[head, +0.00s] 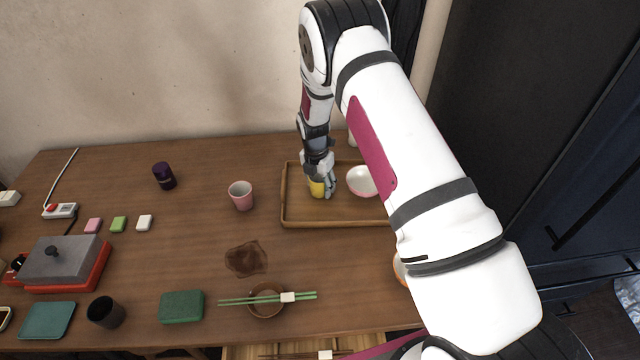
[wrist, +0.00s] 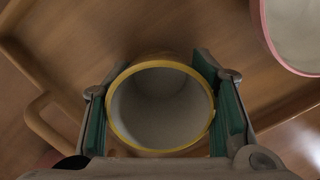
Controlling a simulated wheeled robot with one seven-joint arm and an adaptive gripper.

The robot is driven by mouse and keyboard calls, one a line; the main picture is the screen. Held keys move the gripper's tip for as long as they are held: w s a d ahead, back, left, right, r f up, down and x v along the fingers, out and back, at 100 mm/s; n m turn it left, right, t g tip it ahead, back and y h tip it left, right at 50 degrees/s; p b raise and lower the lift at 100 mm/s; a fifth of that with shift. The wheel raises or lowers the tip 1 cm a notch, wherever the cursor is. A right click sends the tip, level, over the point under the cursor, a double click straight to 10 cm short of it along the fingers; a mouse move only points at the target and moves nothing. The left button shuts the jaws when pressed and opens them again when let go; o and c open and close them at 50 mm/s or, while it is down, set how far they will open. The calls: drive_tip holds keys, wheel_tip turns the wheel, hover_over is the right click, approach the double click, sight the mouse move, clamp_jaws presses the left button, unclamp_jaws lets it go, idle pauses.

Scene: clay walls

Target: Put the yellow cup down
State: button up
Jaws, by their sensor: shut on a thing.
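The yellow cup (head: 316,188) is over the left part of the wooden tray (head: 300,219) in the head view. In the wrist view I look down into the cup (wrist: 160,106), with its yellow rim and pale grey inside. My gripper (head: 322,180) is shut on the cup, one green-padded finger on each side. The gripper also shows in the wrist view (wrist: 162,112). The cup looks upright. Whether its base touches the tray is hidden from me.
A pink and white bowl (head: 361,181) stands on the tray, right of the cup. A pink cup (head: 241,195) stands left of the tray. My arm hides the tray's right end.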

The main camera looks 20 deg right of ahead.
drive_tip(key=shift+f, duration=0.2)
drive_tip(key=o, duration=1.2)
drive_tip(key=shift+o, duration=0.2)
drive_tip(key=shift+r, duration=0.1)
